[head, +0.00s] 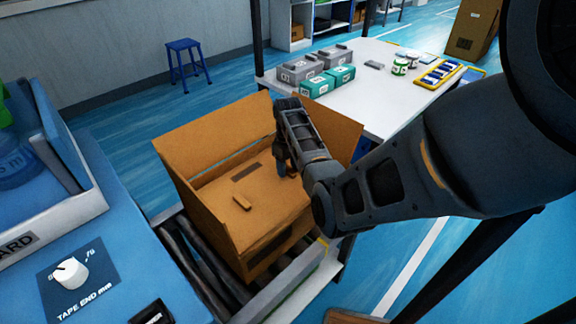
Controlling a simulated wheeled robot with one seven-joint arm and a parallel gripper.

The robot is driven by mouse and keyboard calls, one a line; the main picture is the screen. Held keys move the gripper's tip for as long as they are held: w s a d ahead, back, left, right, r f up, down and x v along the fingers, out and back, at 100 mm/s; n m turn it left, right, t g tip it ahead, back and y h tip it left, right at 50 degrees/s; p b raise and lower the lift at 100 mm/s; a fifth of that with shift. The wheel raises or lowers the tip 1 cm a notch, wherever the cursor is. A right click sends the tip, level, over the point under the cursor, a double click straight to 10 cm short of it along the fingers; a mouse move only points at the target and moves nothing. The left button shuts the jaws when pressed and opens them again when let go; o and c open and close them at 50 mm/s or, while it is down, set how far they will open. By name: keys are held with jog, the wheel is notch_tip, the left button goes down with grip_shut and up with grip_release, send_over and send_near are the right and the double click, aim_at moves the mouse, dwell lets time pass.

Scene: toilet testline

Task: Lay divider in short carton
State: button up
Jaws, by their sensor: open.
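An open brown carton (240,243) with raised flaps stands on the roller conveyor. Inside it a flat brown panel (221,196), which looks like the divider, lies roughly level, with a small raised tab (242,203) and a dark slot on it. I cannot tell whether the panel touches all the carton walls. My gripper (286,168) points down over the carton's right part, close above the panel. It is open, and I see nothing between its fingers. My wrist hides part of the carton's right side and far flap.
A white table (395,100) behind holds grey boxes (299,68), teal boxes (329,77), jars (400,66) and a yellow tray (439,73). A blue stool (184,60) stands on open floor.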

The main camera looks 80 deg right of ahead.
jog(key=shift+r, duration=3.95)
